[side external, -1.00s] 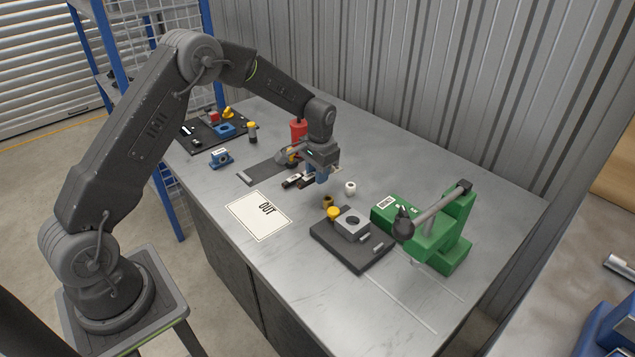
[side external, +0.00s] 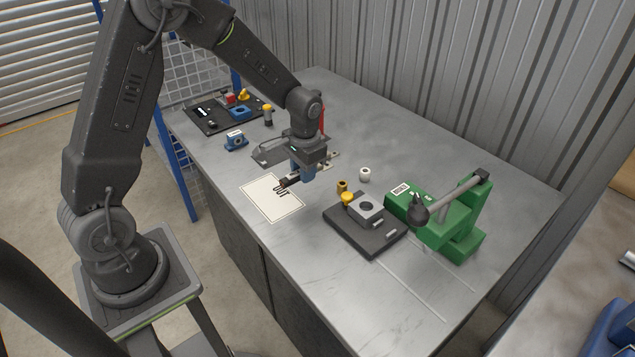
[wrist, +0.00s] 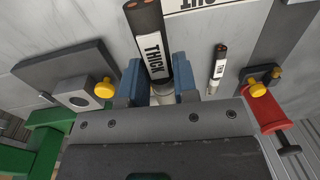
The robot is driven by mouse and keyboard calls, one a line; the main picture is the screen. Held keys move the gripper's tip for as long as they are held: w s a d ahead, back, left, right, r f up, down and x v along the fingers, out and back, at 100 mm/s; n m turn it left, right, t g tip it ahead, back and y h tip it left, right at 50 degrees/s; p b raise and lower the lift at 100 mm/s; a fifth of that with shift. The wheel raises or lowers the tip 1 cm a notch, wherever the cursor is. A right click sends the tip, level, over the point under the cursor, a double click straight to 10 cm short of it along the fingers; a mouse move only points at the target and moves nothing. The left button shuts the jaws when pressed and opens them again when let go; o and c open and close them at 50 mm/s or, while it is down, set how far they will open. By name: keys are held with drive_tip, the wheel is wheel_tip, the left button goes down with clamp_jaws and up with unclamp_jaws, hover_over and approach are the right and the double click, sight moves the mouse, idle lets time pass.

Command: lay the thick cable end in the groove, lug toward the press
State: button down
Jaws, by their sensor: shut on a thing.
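The thick cable end is a dark piece with a white THICK label (wrist: 152,50). My gripper (wrist: 158,88) is shut on it between blue fingers. Two brownish cores show at the end away from the gripper; I cannot make out the lug clearly. In the side view my gripper (side external: 302,174) is over the table beside the OUT sheet, and the cable end (side external: 287,183) points over the sheet's edge. The green press (side external: 440,215) stands to the right. I cannot pick out the groove with certainty.
A dark plate (side external: 352,236) with a grey holed block (side external: 366,208) and yellow knob lies before the press. A white OUT sheet (side external: 268,203) lies left. A thinner labelled cable (wrist: 217,68) lies apart. A white ring (side external: 364,174) and brass piece (side external: 342,187) stand between gripper and press.

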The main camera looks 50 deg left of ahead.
drive_tip(key=s+d, duration=0.1)
drive_tip(key=s+d+f, duration=0.1)
drive_tip(key=d, duration=0.1)
drive_tip(key=shift+d+f, duration=0.1)
drive_tip(key=shift+d, duration=0.15)
drive_tip(key=w+a+r, duration=0.3)
drive_tip(key=w+a, duration=0.1)
drive_tip(key=a, duration=0.4)
drive_tip(key=w+a+r, duration=0.2)
drive_tip(key=w+a, duration=0.2)
drive_tip(key=a, duration=0.5)
drive_tip(key=w+d+f, duration=0.2)
drive_tip(key=d, duration=0.1)
drive_tip(key=w+d+f, duration=0.4)
drive_tip(key=w+d, duration=0.1)
drive_tip(key=shift+w+d+f, duration=0.1)
drive_tip(key=shift+d, duration=0.2)
drive_tip(key=shift+f, duration=2.05)
drive_tip(key=shift+f, duration=0.15)
drive_tip(key=c, duration=1.2)
unclamp_jaws()
drive_tip(key=shift+o, duration=0.2)
